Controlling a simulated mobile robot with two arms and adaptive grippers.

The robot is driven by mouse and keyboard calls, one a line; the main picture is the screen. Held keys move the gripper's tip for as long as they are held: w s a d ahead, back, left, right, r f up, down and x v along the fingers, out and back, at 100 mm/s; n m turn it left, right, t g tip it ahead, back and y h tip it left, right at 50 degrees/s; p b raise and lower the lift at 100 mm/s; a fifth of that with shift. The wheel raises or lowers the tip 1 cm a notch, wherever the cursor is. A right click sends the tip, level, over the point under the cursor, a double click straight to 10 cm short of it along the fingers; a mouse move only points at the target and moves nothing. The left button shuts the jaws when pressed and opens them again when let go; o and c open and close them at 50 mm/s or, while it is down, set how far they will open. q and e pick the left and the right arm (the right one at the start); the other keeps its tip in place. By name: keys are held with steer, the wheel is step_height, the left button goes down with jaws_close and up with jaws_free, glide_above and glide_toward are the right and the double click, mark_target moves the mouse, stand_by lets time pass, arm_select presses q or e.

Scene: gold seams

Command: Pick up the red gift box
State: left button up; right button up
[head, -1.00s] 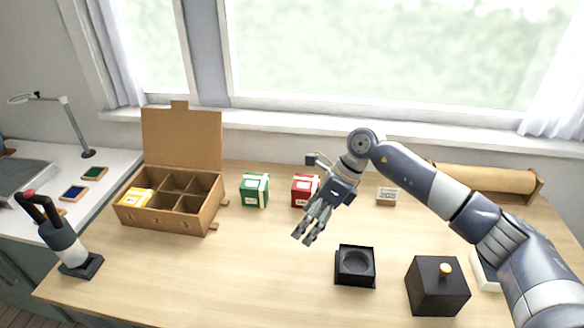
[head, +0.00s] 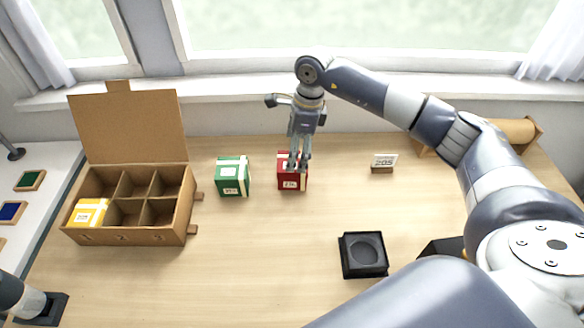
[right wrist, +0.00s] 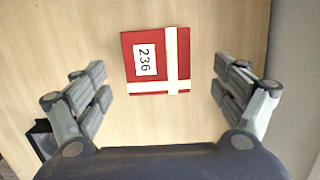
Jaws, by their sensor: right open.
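The red gift box (head: 292,181) has a cream ribbon and a white label. It stands on the wooden table, right of the green gift box (head: 233,177). In the right wrist view the red box (right wrist: 142,79) shows its label reading 236 and lies between the spread fingers, apart from them. My right gripper (head: 298,164) is above the red box, pointing down, and partly hides it in the head view. In the right wrist view my right gripper (right wrist: 162,92) is open and empty.
A cardboard compartment box (head: 125,238) with its lid raised holds a yellow gift box (head: 88,213) in its front left compartment. A small sign reading 205 (head: 384,163) stands to the right. A black square holder (head: 363,268) is nearer the front. Table around the red box's front is clear.

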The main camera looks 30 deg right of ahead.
steer(key=f+p, duration=0.1)
steer(key=f, duration=0.1)
steer(key=a+f, duration=0.1)
steer(key=f, duration=0.1)
steer(key=shift+f+p, duration=0.15)
steer(key=shift+p, duration=0.25)
steer(key=shift+w+f, duration=0.1)
steer(key=shift+f, duration=0.25)
arm_select(q)
steer(key=shift+w+r, duration=0.85)
steer(key=shift+r, duration=0.2)
arm_select(e)
steer(key=shift+f, duration=0.15)
arm_select(q)
steer(key=shift+s, duration=0.25)
arm_select(e)
steer(key=c, duration=1.3)
